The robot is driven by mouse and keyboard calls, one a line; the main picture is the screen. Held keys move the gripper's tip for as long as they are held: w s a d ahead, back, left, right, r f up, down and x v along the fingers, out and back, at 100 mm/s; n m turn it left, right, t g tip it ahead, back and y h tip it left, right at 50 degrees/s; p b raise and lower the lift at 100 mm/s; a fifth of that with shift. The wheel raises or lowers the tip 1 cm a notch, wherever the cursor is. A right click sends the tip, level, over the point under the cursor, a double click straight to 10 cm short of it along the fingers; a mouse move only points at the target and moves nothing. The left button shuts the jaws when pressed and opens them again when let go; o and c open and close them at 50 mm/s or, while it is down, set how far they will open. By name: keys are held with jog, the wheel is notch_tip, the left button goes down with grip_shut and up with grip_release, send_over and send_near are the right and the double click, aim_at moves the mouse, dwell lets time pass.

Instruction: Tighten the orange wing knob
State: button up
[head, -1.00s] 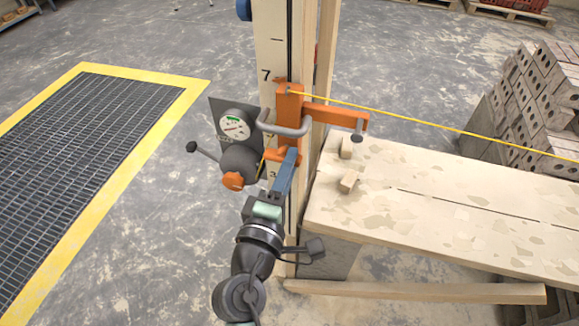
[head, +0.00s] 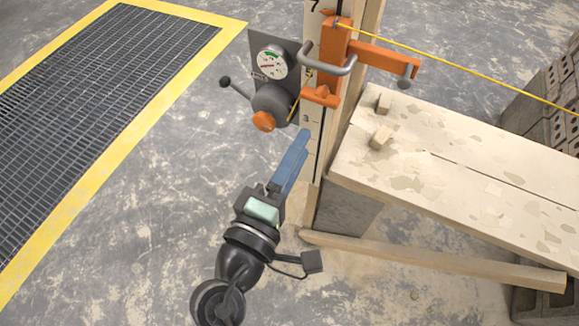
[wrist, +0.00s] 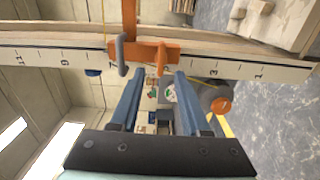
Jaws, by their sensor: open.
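The orange wing knob (head: 320,97) sits low on the front of the orange clamp (head: 333,58), which is fixed to the numbered post (head: 312,125). In the wrist view the wing knob (wrist: 162,57) stands just beyond the fingertips, roughly between their lines. My gripper (head: 301,138) is open and empty, its blue fingers apart from the knob and below it in the head view. The wrist view shows the two fingers (wrist: 157,76) spread with a clear gap.
A grey bent handle (head: 328,68) sticks out beside the knob. Left of the post are a dial gauge (head: 271,62), a grey drum with a round orange knob (head: 263,121) and a black-tipped lever (head: 226,82). A plank platform (head: 460,190) stands at right. A yellow line (head: 480,80) runs rightward.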

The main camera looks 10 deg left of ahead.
jog(key=shift+v, duration=1.5)
jog(key=w+d+r+m+t+y+p, duration=0.1)
jog(key=w+r+m+t+p, duration=0.25)
jog(key=r, duration=0.95)
jog(key=w+d+r+m+p, duration=0.1)
jog(key=w+r+m+p, duration=0.4)
jog(key=r, duration=0.9)
jog(key=s+r+m+t+y+p, duration=0.1)
jog(key=s+r+m+t+y, duration=0.1)
jog(key=r, duration=1.1)
jog(key=s+d+r+m+t+y+p, duration=0.1)
jog(key=s+r, duration=0.5)
jog(key=r, duration=0.8)
jog(key=m+t+y, duration=0.1)
jog(key=m+t, duration=0.1)
jog(key=t, duration=0.1)
jog(key=shift+d+m+t+y, duration=0.3)
jog(key=shift+m+t, duration=0.05)
